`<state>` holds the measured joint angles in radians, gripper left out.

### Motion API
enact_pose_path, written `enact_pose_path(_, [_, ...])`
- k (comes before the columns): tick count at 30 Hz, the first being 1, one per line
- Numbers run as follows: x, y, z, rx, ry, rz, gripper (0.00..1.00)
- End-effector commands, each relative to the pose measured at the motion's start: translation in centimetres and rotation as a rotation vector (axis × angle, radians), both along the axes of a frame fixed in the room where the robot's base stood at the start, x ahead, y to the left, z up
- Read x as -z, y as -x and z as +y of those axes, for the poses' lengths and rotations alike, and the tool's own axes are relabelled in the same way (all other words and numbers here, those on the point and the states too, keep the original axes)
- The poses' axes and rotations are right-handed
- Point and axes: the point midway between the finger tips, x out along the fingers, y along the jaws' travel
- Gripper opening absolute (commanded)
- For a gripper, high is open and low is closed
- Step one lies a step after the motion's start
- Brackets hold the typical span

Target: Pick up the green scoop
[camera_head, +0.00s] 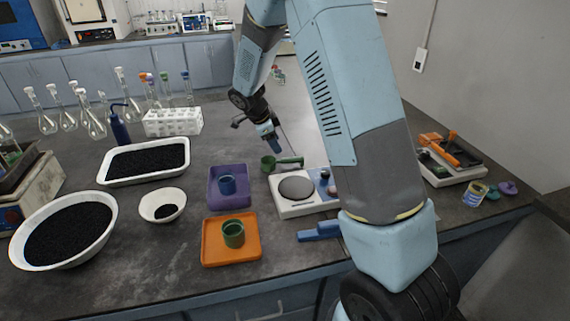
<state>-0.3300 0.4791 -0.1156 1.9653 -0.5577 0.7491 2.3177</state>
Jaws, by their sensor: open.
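The green scoop (284,162) lies on the dark bench top behind the white balance, its cup to the left and its handle pointing right. My gripper (276,149) is above and very close to the scoop, pointing down. It is open, and nothing shows between its fingers. The fingers are small in this view, so I cannot tell whether they touch the scoop.
A white balance (287,209) stands just in front of the scoop. A purple tray (214,201) with a blue cup and an orange tray (213,254) with a green cup are to the left. A white tube rack (173,122) stands behind left.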

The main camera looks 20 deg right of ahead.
Motion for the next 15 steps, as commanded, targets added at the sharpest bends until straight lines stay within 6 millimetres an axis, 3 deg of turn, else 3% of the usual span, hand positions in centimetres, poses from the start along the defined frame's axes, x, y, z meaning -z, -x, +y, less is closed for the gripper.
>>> enact_pose_path(6, [2.9,-0.3,-1.3,-0.001,0.000,0.001,0.55])
enact_pose_path(15, [4.7,-0.4,-2.1,0.001,0.000,0.002,0.55])
